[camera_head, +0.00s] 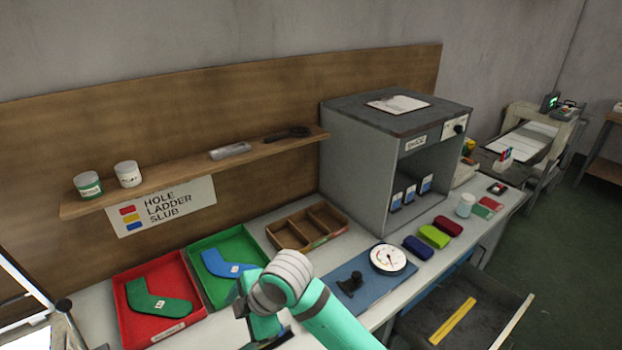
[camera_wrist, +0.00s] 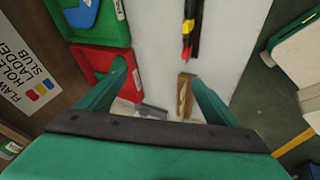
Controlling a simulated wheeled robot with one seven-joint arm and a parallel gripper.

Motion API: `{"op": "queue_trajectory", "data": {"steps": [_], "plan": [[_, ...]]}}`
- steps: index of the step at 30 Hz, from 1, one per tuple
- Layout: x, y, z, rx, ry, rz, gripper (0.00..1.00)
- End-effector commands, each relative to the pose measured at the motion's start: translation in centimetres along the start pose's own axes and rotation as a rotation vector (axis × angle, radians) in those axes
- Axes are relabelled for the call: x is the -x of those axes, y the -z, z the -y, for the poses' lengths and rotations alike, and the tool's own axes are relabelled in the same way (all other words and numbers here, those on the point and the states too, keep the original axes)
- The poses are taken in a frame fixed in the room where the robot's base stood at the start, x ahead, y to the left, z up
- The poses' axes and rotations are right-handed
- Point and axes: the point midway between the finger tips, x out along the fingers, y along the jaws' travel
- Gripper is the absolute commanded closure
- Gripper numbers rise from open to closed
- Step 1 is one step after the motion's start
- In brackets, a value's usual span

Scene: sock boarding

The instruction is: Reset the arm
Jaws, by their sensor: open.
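My gripper (camera_wrist: 155,80) shows in the wrist view with its two teal fingers spread wide apart and nothing between the tips. It hangs above the bench top (camera_wrist: 155,50). In the head view my teal arm reaches in from the bottom, and its grey wrist hides the bench in front of the green tray (camera_head: 197,289). The jaws cannot be made out clearly there. A green sock (camera_head: 158,301) lies flat in the red tray (camera_head: 127,325). A blue sock (camera_head: 220,264) lies in the green tray.
An empty divided wooden box (camera_head: 288,237), a blue board with a round dial (camera_head: 388,259) and a grey cabinet (camera_head: 352,175) stand to the right. A drawer (camera_head: 425,325) is open at the front. A shelf (camera_head: 200,165) spans the back. A red-black tool (camera_wrist: 188,25) lies near my fingers.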

Motion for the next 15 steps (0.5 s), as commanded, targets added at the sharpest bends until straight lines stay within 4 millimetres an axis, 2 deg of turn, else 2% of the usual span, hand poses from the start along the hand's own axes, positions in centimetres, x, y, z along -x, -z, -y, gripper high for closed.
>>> {"op": "queue_trajectory", "data": {"steps": [1, 6, 12, 15], "plan": [[-0.7, 1.6, -0.8, -0.038, -0.052, -0.057, 0.15], [-1.4, 5.5, -3.8, -0.18, -0.228, -0.222, 0.15], [-1.4, 8.6, -6.5, -0.371, -0.407, -0.401, 0.15], [-1.4, 9.4, -7.3, -0.475, -0.486, -0.481, 0.15]]}}
